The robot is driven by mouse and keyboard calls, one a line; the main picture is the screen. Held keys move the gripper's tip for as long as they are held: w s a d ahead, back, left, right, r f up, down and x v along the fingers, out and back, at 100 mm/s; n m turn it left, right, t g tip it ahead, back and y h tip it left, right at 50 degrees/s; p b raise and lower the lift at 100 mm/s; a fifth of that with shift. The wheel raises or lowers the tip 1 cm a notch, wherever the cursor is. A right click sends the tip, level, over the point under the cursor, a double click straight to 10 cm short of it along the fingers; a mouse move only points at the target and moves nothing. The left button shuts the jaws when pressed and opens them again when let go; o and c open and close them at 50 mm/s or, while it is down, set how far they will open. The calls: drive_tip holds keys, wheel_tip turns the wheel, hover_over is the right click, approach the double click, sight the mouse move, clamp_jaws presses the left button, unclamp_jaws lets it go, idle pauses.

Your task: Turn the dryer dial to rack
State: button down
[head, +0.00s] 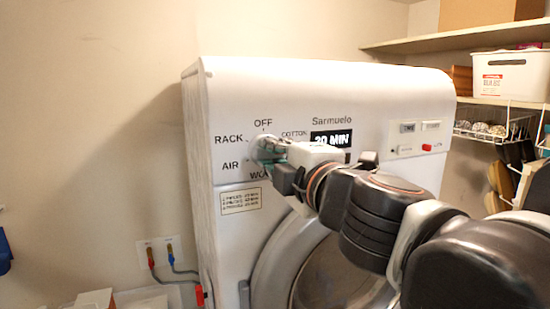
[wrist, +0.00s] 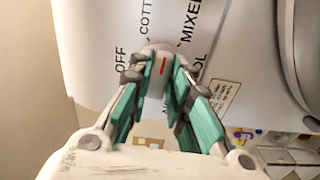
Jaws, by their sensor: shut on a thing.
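The white round dial (head: 266,139) is on the upper left of the dryer front (head: 400,85). In the head view, the labels OFF, COTTON, RACK (head: 228,140), AIR and a partly covered WOOL surround it. My gripper (head: 268,155) reaches it from the right and covers its lower part. In the wrist view, my gripper (wrist: 161,80) has its green-padded fingers on both sides of the dial's raised grip (wrist: 163,64), shut on it. A red mark shows on the grip. I cannot tell for sure which label it points to.
The round dryer door (head: 330,275) is below the panel, behind my arm. A display (head: 331,138) reads 20 MIN. Shelves with a white bin (head: 510,76) and a wire rack (head: 500,122) stand at the right. Hose valves (head: 160,255) are on the wall at the left.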

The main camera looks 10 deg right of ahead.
drive_tip(key=m, duration=0.4)
drive_tip(key=shift+f+m+b, duration=0.2)
drive_tip(key=shift+m+b, duration=0.1)
drive_tip(key=m, duration=0.4)
drive_tip(key=shift+a+f+m+b, duration=0.1)
drive_tip(key=shift+m+b, duration=0.2)
drive_tip(key=m, duration=0.4)
drive_tip(key=shift+m, duration=0.3)
drive_tip(key=m, duration=0.2)
drive_tip(key=m+b, duration=0.1)
drive_tip(key=m, duration=0.1)
drive_tip(key=shift+s+a+f, duration=0.1)
drive_tip(key=shift+a, duration=0.1)
drive_tip(key=m, duration=0.5)
drive_tip(key=shift+a, duration=0.1)
drive_tip(key=m, duration=0.4)
drive_tip(key=shift+m, duration=0.3)
drive_tip(key=m, duration=0.4)
drive_tip(key=shift+a+b, duration=0.1)
drive_tip(key=shift+b, duration=0.3)
drive_tip(key=shift+r+m+b, duration=0.15)
drive_tip(key=shift+m+b, duration=0.05)
drive_tip(key=shift+m, duration=1.05)
drive_tip(key=shift+r+m+b, duration=0.15)
drive_tip(key=shift+m+b, duration=0.05)
drive_tip(key=shift+m, duration=1.05)
